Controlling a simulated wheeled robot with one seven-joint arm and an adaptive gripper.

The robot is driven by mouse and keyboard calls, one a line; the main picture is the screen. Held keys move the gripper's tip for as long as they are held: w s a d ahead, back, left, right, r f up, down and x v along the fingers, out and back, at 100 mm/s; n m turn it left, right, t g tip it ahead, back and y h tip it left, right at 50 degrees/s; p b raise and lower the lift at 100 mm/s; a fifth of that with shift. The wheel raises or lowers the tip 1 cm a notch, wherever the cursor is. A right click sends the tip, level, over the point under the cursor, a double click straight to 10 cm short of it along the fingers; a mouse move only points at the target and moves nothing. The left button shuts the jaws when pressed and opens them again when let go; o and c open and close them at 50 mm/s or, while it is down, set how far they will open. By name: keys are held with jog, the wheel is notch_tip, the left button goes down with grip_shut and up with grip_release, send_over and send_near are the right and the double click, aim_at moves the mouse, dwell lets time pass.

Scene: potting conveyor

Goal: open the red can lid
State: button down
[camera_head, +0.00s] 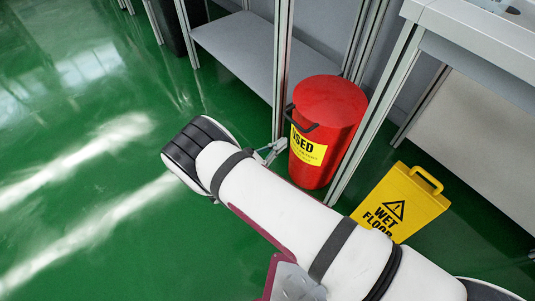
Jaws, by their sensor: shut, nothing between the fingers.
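A red can (316,175) stands on the green floor, with a yellow label on its front. Its round red lid (331,98) lies flat on top and looks closed. A dark handle shows at the can's left upper edge. My gripper (272,149) is just left of the can, low beside the label and below the handle. It is shut with nothing in it. I cannot tell whether the gripper touches the can.
A yellow wet floor sign (402,204) stands right of the can. Metal frame posts (283,60) rise behind and beside the can. A grey shelf (245,50) is behind, and a grey bench (480,35) is at upper right. The green floor at left is clear.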

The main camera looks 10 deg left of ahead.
jog(key=shift+w+d+r+b, duration=0.2)
jog(key=shift+w+d+r, duration=0.1)
jog(key=shift+r, duration=0.35)
jog(key=shift+w+d+r+b, duration=0.2)
jog(key=shift+w+r, duration=0.15)
jog(key=shift+r, duration=0.35)
jog(key=shift+w+d+r+b, duration=0.2)
jog(key=shift+w+d+r, duration=0.1)
jog(key=shift+r, duration=0.35)
jog(key=shift+r, duration=0.15)
jog(key=w+d+r+g+y+p, duration=0.2)
jog(key=w+r+g+y+p, duration=0.15)
jog(key=r+p, duration=0.8)
jog(key=w+d+r+g+y+p, duration=0.2)
jog(key=r+g+p, duration=0.2)
jog(key=r+p, duration=0.8)
jog(key=w+d+r+g+y, duration=0.3)
jog(key=w+d+r, duration=0.8)
jog(key=w, duration=0.4)
jog(key=shift+w+d+g+b, duration=0.3)
jog(key=shift+d+g+b, duration=0.1)
jog(key=shift+d, duration=0.3)
